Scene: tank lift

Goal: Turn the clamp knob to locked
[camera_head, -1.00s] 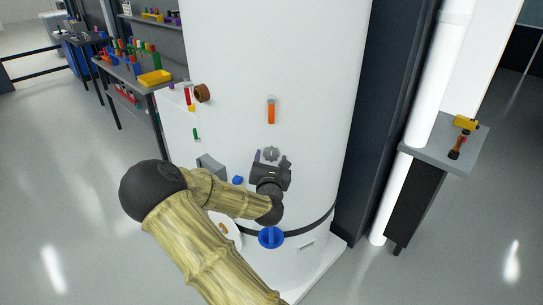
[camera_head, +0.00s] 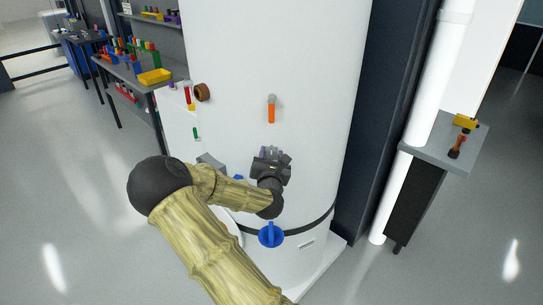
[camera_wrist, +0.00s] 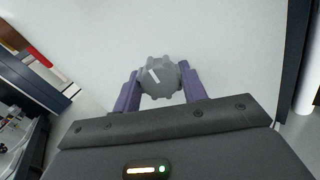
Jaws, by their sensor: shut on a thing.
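The clamp knob is a grey, lobed knob (camera_wrist: 159,78) with a white mark on its face, set on the white tank (camera_wrist: 230,40). In the wrist view the mark points up and to the left. My gripper (camera_wrist: 162,88) has its two purple fingers on either side of the knob, shut on it. In the head view my gripper (camera_head: 273,153) is against the tank (camera_head: 310,90) and mostly hides the knob.
An orange-handled lever (camera_head: 271,109) is above my gripper. A blue valve handle (camera_head: 271,234) is below it, near the black band. A grey box (camera_head: 210,162) is to the left. A side table (camera_head: 440,148) stands at the right.

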